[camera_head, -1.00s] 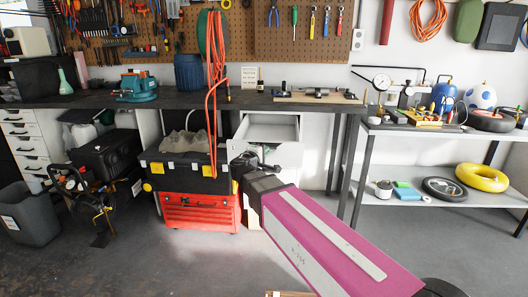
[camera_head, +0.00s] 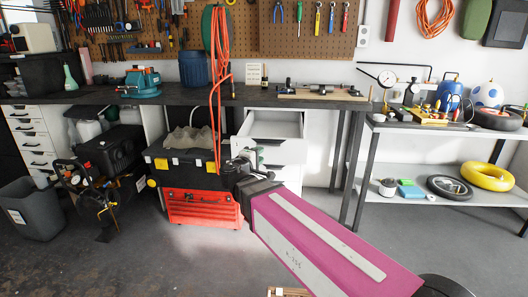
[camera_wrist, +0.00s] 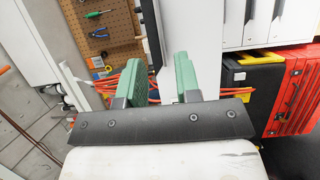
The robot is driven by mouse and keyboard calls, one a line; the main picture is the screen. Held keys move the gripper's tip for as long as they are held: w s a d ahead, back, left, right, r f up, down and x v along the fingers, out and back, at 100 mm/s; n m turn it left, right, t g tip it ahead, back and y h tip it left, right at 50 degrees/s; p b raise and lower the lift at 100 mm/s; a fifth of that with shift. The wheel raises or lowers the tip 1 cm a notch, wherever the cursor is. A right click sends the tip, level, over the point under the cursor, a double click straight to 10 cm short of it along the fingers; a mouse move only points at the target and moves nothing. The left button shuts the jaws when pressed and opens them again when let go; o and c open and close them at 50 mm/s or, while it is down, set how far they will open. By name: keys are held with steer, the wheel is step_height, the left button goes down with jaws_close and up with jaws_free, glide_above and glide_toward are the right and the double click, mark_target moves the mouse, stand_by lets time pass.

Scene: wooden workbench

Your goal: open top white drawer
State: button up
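The white drawer unit stands under the workbench at the centre of the head view. Its top white drawer (camera_head: 285,149) is pulled out, and its empty-looking inside shows. My gripper (camera_head: 246,158) is in front of the left part of this drawer's front, beside the black toolbox. In the wrist view my gripper (camera_wrist: 158,62) has its two green fingers apart. A white panel shows behind and between them; I cannot tell whether a finger touches it. Lower white drawers (camera_wrist: 264,22) with dark handles show at the upper right of the wrist view.
A black toolbox (camera_head: 190,165) on a red tool chest (camera_head: 203,209) stands close to the left of the drawer unit. An orange cable (camera_head: 217,85) hangs over the bench edge above it. A table leg (camera_head: 361,180) and shelf stand to the right. Floor in front is clear.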

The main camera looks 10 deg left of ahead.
steer(key=shift+v, duration=1.5)
steer(key=w+d+f+m+g, duration=0.1)
steer(key=d+f+m+g, duration=0.7)
steer(key=d+f, duration=1.05)
steer(key=s+d+f+m+g+y, duration=0.2)
steer(key=s+d+f+g+y, duration=0.1)
steer(key=d, duration=0.4)
steer(key=s+d+f+m+g+y, duration=0.3)
steer(key=s+d+f+g, duration=0.1)
steer(key=f, duration=0.4)
steer(key=shift+s+d+f+m+g+y, duration=0.2)
steer(key=shift+s+d+m+g+y, duration=0.15)
steer(key=shift+d+g, duration=0.75)
steer(key=shift+w+d+t, duration=0.1)
steer(key=shift+d+t, duration=0.15)
steer(key=shift+t, duration=0.05)
